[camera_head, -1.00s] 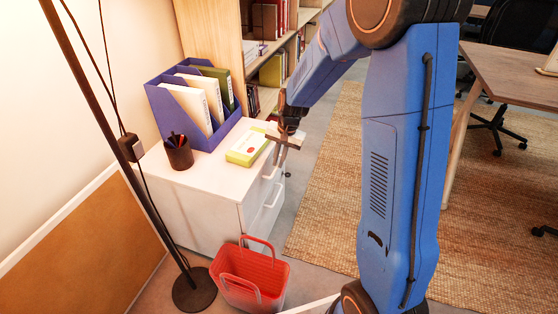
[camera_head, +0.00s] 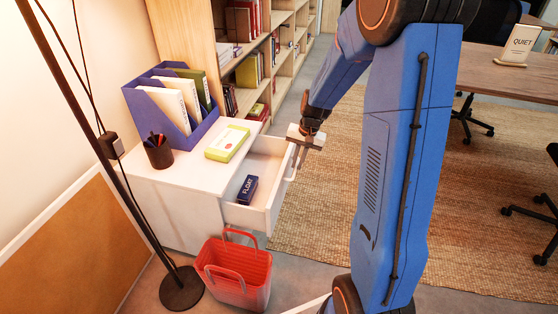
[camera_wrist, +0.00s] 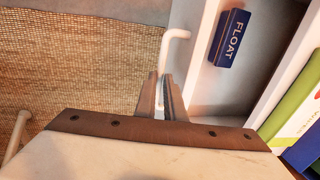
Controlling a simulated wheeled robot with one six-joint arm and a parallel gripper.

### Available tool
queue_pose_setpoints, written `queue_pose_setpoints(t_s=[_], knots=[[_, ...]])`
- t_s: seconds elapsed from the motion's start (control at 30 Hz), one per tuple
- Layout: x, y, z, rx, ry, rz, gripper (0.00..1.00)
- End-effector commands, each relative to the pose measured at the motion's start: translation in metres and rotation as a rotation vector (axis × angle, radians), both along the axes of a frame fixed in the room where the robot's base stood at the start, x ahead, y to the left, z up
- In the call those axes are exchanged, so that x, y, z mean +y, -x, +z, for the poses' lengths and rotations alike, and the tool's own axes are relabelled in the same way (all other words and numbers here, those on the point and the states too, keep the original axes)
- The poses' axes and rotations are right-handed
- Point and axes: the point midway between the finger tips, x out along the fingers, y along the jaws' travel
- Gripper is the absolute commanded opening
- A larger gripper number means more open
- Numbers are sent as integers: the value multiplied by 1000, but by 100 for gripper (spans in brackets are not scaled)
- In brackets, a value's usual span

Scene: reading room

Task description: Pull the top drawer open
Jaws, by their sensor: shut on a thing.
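The top drawer (camera_head: 243,216) of the white cabinet (camera_head: 180,207) stands pulled well out toward the right in the head view. A dark blue box marked FLOAT (camera_head: 248,189) lies inside it, and the box also shows in the wrist view (camera_wrist: 229,38). My gripper (camera_head: 301,163) is at the drawer's front. In the wrist view the fingers (camera_wrist: 161,95) are closed around the white bar handle (camera_wrist: 176,34) of the drawer. The part of the handle between the fingers is mostly hidden.
A yellow-green and white box (camera_head: 228,143), a pen cup (camera_head: 158,151) and a purple file holder (camera_head: 172,105) stand on the cabinet top. A red basket (camera_head: 236,275) stands on the floor close below the drawer. A lamp pole (camera_head: 95,140) is at left. Woven rug (camera_head: 320,215) lies right.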

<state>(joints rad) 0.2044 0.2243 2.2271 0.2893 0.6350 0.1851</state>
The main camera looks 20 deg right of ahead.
Motion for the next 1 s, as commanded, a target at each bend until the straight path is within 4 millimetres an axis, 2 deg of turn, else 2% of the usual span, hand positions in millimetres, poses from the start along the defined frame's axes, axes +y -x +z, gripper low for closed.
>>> queue_pose_setpoints(t_s=[0.03,0.2,0.4,0.63,1.0], knots=[[-12,8,0,0,0,-6,0],[-42,30,1,0,-1,-6,0],[-66,48,0,0,0,-3,0],[-78,57,0,-1,1,0,0],[-80,58,0,-1,1,1,0]])
